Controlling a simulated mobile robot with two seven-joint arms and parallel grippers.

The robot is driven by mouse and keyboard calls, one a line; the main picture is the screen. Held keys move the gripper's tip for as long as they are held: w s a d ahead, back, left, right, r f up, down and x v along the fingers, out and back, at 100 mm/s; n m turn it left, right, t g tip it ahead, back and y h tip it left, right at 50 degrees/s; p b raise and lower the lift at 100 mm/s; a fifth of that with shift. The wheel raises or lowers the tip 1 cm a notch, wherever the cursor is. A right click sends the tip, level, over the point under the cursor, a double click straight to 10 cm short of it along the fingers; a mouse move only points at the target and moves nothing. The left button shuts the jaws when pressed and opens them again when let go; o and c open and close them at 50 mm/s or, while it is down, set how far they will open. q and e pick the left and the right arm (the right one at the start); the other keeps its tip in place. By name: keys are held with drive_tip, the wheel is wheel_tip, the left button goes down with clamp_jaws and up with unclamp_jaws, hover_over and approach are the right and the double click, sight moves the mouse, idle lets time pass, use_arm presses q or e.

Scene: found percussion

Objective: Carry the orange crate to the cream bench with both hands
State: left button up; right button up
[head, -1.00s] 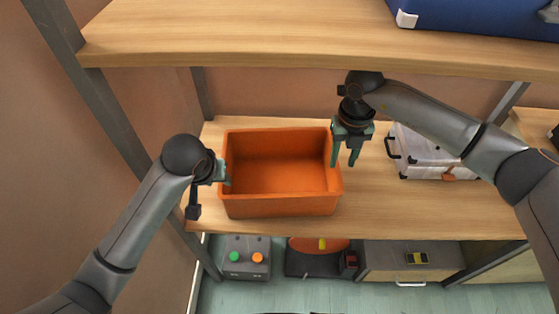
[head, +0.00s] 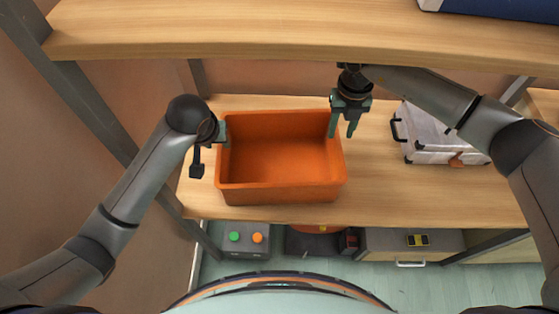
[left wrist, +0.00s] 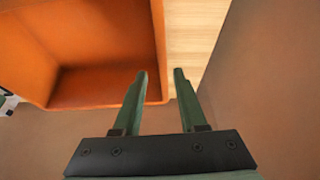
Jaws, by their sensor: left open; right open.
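The orange crate (head: 280,190) sits upright and looks empty on the wooden shelf. My left gripper (head: 222,132) is at its left wall, open. In the left wrist view the left gripper (left wrist: 160,74) has one finger over the crate (left wrist: 110,87) side and the other outside, with the wall edge lying between them. My right gripper (head: 342,134) is open at the crate's right wall, one finger towards the inside and one outside. I cannot tell whether either touches. I cannot make out the cream bench for sure.
A wooden upper shelf (head: 250,30) overhangs the back, with a blue case (head: 500,8) on it. A silver case (head: 430,140) stands right of the crate. Grey posts (head: 75,90) frame the rack. Below are a button box (head: 246,240) and a drawer (head: 400,245).

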sight(224, 150)
use_arm(q)
drive_tip(key=x, duration=0.9)
drive_tip(key=shift+w+f, duration=0.15)
drive_tip(key=shift+f, duration=0.15)
use_arm(e)
wheel_tip(224, 150, down, 10)
drive_tip(key=shift+r, duration=0.15)
use_arm(q)
drive_tip(key=shift+c, duration=0.2)
use_arm(e)
drive_tip(key=shift+c, duration=0.2)
use_arm(q)
clamp_jaws()
use_arm(e)
clamp_jaws()
drive_tip(key=shift+w+r, duration=0.1)
